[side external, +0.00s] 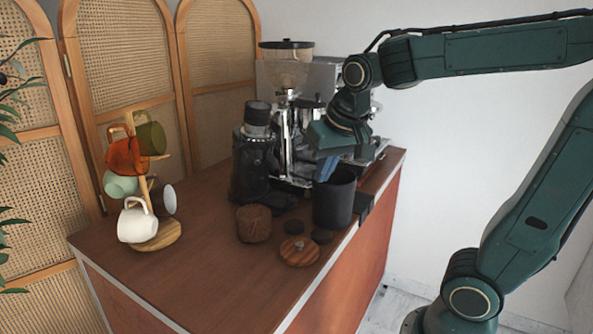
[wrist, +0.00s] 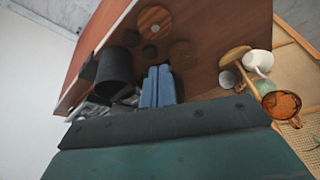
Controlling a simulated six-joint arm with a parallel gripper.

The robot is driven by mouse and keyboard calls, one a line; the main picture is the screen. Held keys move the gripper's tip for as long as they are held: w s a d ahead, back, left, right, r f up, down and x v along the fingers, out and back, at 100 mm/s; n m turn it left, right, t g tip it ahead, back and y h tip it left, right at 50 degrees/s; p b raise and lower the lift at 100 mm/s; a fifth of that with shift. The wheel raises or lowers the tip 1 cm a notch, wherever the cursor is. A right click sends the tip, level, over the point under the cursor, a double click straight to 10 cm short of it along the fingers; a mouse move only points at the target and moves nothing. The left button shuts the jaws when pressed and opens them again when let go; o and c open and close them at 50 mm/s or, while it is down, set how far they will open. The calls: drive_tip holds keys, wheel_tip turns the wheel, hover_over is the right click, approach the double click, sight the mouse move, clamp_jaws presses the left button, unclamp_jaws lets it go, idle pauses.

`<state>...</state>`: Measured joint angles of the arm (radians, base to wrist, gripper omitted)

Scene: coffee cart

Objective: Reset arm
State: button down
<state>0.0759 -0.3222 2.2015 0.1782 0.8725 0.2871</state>
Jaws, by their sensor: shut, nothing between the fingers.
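My gripper (side external: 326,168) is above the cart, beside the espresso machine and over the black bin (side external: 334,200) in the side view. Its blue fingers are together and hold nothing. In the wrist view the gripper (wrist: 158,75) has its two blue fingers side by side, with the black bin (wrist: 115,70) to their left. My arm is bent, with the forearm reaching in from the right.
The espresso machine (side external: 325,80) and a grinder (side external: 254,150) stand close by. A mug tree (side external: 155,236) with several mugs is at left. A wooden canister (side external: 254,223) and a round wooden lid (side external: 299,251) lie in front. The cart's front left is clear.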

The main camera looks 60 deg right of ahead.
drive_tip(key=s+a+f+n+y, duration=0.1)
drive_tip(key=s+a+n, duration=0.1)
drive_tip(key=s, duration=0.3)
drive_tip(key=s+a+f+n+t, duration=0.1)
drive_tip(key=s+a+n, duration=0.2)
drive_tip(key=s, duration=0.3)
drive_tip(key=shift+a+n+y, duration=0.3)
drive_tip(key=shift+n+y, duration=0.1)
drive_tip(key=shift+n, duration=0.1)
